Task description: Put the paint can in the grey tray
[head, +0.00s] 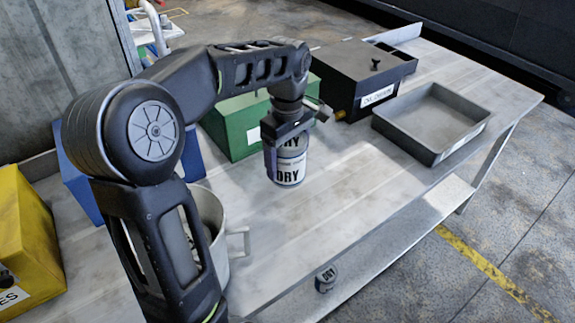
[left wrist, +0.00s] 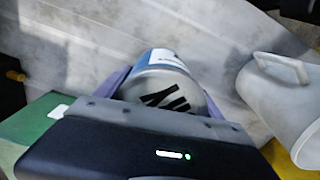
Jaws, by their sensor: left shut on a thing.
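The paint can (head: 289,171) is white and blue with the word DRY on it. It is upright on or just above the table, and I cannot tell which. My left gripper (head: 287,143) comes down from above and is shut on it. The can also shows between the fingers in the left wrist view (left wrist: 165,80). The grey tray (head: 432,121) is shallow and empty, on the right end of the table, to the right of the can and apart from it. My right gripper is not in view.
A green box (head: 237,127) and a dark lidded box (head: 362,78) stand behind the can. A grey pot with a handle (head: 238,243) stands at front left, also in the left wrist view (left wrist: 285,100). The tabletop between can and tray is clear.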

